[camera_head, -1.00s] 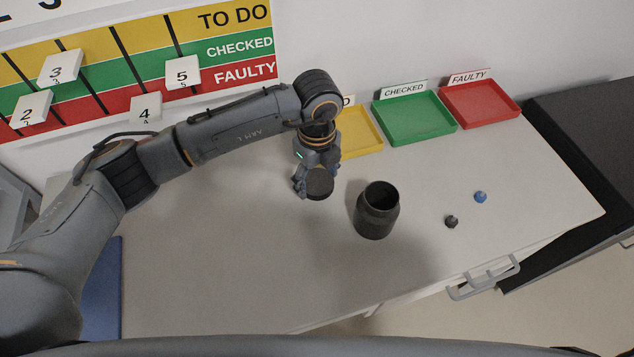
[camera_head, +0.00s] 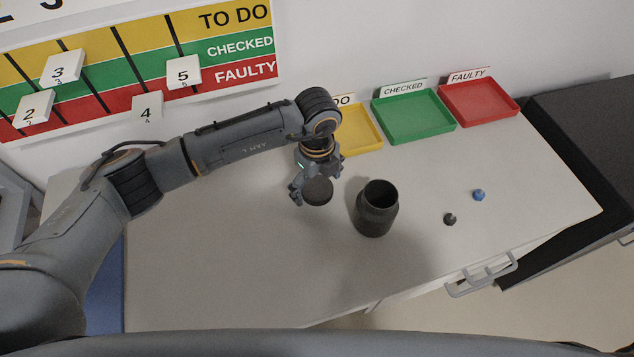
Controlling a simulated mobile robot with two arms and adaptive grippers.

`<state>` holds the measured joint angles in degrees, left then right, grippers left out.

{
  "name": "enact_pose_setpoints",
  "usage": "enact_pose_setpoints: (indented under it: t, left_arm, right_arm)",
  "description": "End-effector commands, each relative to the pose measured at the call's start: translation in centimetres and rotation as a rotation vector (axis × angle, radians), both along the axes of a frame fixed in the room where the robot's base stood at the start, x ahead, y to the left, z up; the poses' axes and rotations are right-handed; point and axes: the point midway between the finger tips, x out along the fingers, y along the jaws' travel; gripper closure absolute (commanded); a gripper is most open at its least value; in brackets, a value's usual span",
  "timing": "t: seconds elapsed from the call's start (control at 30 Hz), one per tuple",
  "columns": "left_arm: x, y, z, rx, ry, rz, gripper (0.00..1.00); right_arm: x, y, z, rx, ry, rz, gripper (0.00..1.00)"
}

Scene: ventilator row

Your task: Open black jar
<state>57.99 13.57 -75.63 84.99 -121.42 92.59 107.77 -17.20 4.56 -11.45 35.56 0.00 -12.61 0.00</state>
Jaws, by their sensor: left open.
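The black jar (camera_head: 377,210) stands upright on the table with its mouth uncovered and its dark inside showing. Its round dark lid (camera_head: 318,192) is off the jar, to the left of it, flat on or very close to the table. My left gripper (camera_head: 315,183) is at the lid with its fingers spread open, one on the left of the lid and one toward its upper right. Whether a finger still touches the lid is hard to tell. My right gripper is not in view.
Yellow (camera_head: 376,139), green (camera_head: 452,122) and red (camera_head: 513,109) trays line the table's back edge. A small black piece (camera_head: 450,219) and a blue piece (camera_head: 479,195) lie right of the jar. The table's (camera_head: 220,270) front left is clear. A numbered board (camera_head: 225,75) hangs behind.

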Motion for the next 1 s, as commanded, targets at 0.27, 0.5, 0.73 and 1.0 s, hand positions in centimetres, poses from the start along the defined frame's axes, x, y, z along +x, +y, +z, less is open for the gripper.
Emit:
enact_pose_setpoints:
  t: [0.27, 0.5, 0.73, 1.0]
  left_arm:
    - [0.1, 0.0, 1.7, -0.002, -0.004, 0.000, 0.08]
    - [0.1, 0.0, 6.9, -0.002, -0.006, -0.001, 0.08]
    - [0.1, 0.0, 10.9, 0.000, -0.003, 0.000, 0.08]
    - [0.0, 0.0, 12.4, 0.000, 0.000, 0.000, 0.08]
  right_arm:
    - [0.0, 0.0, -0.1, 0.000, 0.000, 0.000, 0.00]
    - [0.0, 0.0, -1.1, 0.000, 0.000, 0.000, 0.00]
    - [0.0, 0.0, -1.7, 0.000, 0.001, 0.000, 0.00]
    - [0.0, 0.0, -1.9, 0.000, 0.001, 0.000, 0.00]
